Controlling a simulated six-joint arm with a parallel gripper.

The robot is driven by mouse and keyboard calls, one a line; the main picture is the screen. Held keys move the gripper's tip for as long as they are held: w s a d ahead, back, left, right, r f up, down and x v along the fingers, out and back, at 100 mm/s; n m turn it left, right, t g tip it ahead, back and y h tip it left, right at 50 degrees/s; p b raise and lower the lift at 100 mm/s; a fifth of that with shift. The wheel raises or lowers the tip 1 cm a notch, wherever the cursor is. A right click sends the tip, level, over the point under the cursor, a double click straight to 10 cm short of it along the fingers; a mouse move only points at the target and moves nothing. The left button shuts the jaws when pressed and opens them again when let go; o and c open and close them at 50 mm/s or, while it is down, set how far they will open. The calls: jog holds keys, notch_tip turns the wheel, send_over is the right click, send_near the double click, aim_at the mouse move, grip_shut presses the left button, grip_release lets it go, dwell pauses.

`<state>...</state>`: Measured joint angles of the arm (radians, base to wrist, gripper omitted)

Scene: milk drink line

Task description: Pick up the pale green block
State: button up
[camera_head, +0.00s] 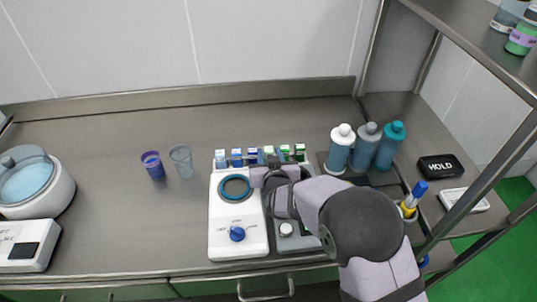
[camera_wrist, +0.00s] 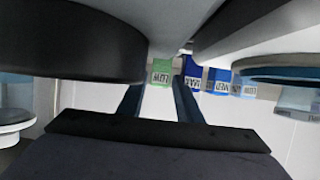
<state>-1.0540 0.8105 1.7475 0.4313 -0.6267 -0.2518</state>
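The pale green block (camera_head: 268,151) stands in a row of small labelled blocks at the back of the white device, between a dark blue block (camera_head: 252,154) and a green block (camera_head: 284,151). In the wrist view the pale green block (camera_wrist: 161,73) shows its label, just beyond and between my fingers. My gripper (camera_wrist: 157,88) is open, with a clear gap between its two dark fingers and nothing held. In the head view my wrist hides the fingertips, in front of the row. The block's lower part is hidden there.
The white device (camera_head: 224,246) has a blue knob and a ring. Three bottles (camera_head: 366,150) stand right of the row. Two cups (camera_head: 181,161) stand to the left. A round white appliance (camera_head: 52,190) is at far left. The counter between it and the cups is clear.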

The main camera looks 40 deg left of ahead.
jog(key=shift+w+a+f, duration=0.25)
jog(key=shift+w+a, duration=0.05)
jog(key=shift+w, duration=0.05)
grip_shut()
jog(key=shift+r, duration=0.1)
notch_tip(320, 180, up, 10)
jog(key=shift+b, duration=0.3)
